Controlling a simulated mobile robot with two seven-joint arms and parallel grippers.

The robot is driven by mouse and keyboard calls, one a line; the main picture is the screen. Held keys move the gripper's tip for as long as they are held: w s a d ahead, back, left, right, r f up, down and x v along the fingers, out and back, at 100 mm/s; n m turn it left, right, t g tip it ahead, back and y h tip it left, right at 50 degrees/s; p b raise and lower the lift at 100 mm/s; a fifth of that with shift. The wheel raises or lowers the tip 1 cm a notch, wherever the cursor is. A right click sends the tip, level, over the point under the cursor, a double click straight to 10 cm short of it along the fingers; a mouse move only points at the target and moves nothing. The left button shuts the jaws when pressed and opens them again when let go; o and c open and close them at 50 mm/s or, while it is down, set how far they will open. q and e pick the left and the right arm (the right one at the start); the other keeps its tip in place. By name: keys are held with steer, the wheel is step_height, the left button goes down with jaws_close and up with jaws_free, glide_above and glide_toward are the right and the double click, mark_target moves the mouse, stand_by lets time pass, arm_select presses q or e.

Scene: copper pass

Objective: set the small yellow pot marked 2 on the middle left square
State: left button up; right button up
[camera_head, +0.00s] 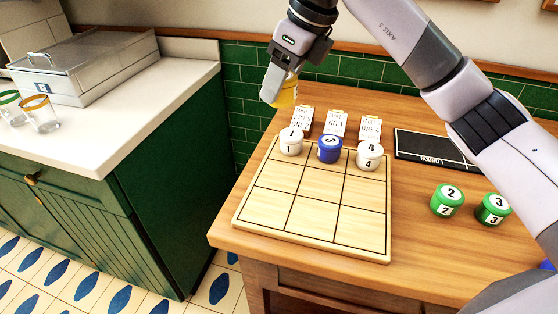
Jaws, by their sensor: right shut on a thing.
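My right gripper (286,84) is shut on a small yellow pot (287,96) and holds it in the air behind the board's back left corner. The fingers cover part of the pot, and its number cannot be read. The wooden board (240,218) has a three-by-three grid. Its middle left square (277,174) is empty. The back row holds a white pot marked 1 (290,142), a blue pot (329,149) that seems marked 3, and a white pot marked 4 (369,156). My left gripper is out of view.
Several small cards (335,123) stand behind the board. A dark slate (425,147) and green pots marked 2 (447,200) and 3 (492,209) are at the right. A counter (135,115) with a metal box (90,68) and glasses (40,113) is at the left.

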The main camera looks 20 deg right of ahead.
step_height(320, 180, down, 18)
steer(key=shift+r+p, duration=0.1)
steer(key=shift+p, duration=0.5)
steer(key=o, duration=1.2)
steer(key=shift+c, duration=0.2)
steer(key=shift+r, duration=0.15)
steer(key=v, duration=1.1)
steer(key=shift+d+r+b, duration=0.15)
steer(key=shift+r+b, duration=0.2)
steer(key=shift+b, duration=0.1)
steer(key=shift+s, duration=0.15)
